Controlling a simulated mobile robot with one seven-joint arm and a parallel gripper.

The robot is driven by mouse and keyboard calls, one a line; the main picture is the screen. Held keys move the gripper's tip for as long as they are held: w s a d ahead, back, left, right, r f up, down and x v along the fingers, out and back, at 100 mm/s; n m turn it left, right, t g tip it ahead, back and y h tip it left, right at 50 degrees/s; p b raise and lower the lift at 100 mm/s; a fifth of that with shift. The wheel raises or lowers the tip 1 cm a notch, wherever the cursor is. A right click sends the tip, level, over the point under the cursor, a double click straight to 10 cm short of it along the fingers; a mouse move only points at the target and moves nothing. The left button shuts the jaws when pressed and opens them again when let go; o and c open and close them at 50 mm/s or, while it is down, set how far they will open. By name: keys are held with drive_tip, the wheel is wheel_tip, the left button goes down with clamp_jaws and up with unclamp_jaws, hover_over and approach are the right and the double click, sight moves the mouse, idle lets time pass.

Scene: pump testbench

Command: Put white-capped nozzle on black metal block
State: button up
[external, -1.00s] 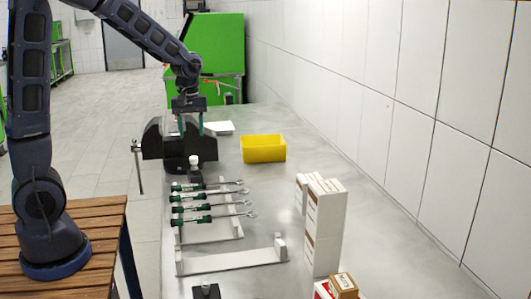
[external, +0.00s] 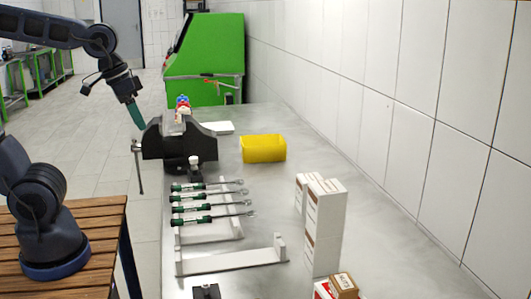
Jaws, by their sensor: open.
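A small white-capped nozzle (external: 194,162) stands upright in front of the black vise, its lower part dark. A black metal block (external: 207,291) sits at the near edge of the bench, partly cut off by the bottom of the picture. I cannot tell whether the nozzle's dark lower part is a separate block. My gripper (external: 139,122) is open and empty, tilted, to the left of the vise and clear of the nozzle. It is seen from the side, so the gap between its fingers does not show.
The vise (external: 180,142) stands at the bench's left edge, with a red, blue and white part (external: 183,104) at its top. Green-handled tools (external: 205,220) lie on a white rack. A yellow bin (external: 263,148) and white boxes (external: 325,225) stand to the right.

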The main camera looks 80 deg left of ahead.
drive_tip(key=s+d+m, duration=0.2)
drive_tip(key=s, duration=0.1)
drive_tip(key=s+d+m, duration=0.1)
drive_tip(key=shift+s+t, duration=0.2)
drive_tip(key=shift+t, duration=0.2)
idle(1.0)
